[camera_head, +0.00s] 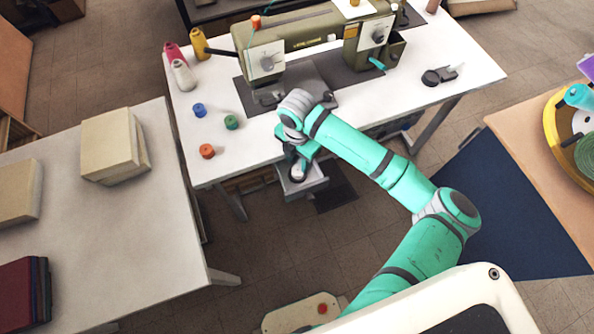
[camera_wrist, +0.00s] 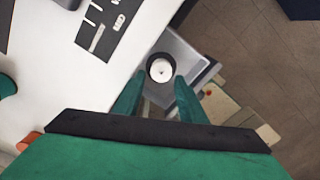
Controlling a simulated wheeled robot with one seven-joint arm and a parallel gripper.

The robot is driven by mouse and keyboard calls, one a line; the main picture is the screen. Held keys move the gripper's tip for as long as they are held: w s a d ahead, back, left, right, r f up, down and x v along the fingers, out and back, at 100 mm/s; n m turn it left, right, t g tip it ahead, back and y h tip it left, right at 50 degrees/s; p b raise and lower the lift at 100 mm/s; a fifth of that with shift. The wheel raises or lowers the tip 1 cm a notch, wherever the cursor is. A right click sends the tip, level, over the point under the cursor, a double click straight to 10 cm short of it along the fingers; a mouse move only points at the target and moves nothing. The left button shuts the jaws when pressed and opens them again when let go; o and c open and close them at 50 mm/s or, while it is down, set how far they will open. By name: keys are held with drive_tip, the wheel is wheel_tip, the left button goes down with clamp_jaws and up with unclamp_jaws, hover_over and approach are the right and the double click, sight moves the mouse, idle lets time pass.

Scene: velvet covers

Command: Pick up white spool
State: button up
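A white round spool (camera_wrist: 161,70) with a dark ring around it lies in an open grey drawer (camera_wrist: 200,66) below the sewing table. In the wrist view it sits just beyond and between my fingertips. My gripper (camera_wrist: 160,84) is open, with one green finger on each side and a clear gap between them. In the head view my gripper (camera_head: 301,160) reaches down over the drawer (camera_head: 316,184) at the table's front edge and partly hides what is inside. A white cone-shaped spool (camera_head: 184,78) also stands at the left of the sewing table. I cannot tell whether the fingers touch anything.
The white sewing table (camera_head: 216,172) carries a sewing machine (camera_head: 300,32) and blue, green and orange-red spools (camera_head: 207,151). Its front edge is close to my gripper. A grey table (camera_head: 130,240) with fabric stacks stands left. A wooden table (camera_head: 520,130) stands right.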

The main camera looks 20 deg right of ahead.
sight(297, 170)
drive_tip(key=shift+s+f, duration=0.15)
drive_tip(key=shift+f, duration=1.2)
drive_tip(key=shift+s+f, duration=0.1)
drive_tip(key=shift+f, duration=1.25)
drive_tip(key=shift+c, duration=0.5)
drive_tip(key=shift+w, duration=0.1)
drive_tip(key=c, duration=0.6)
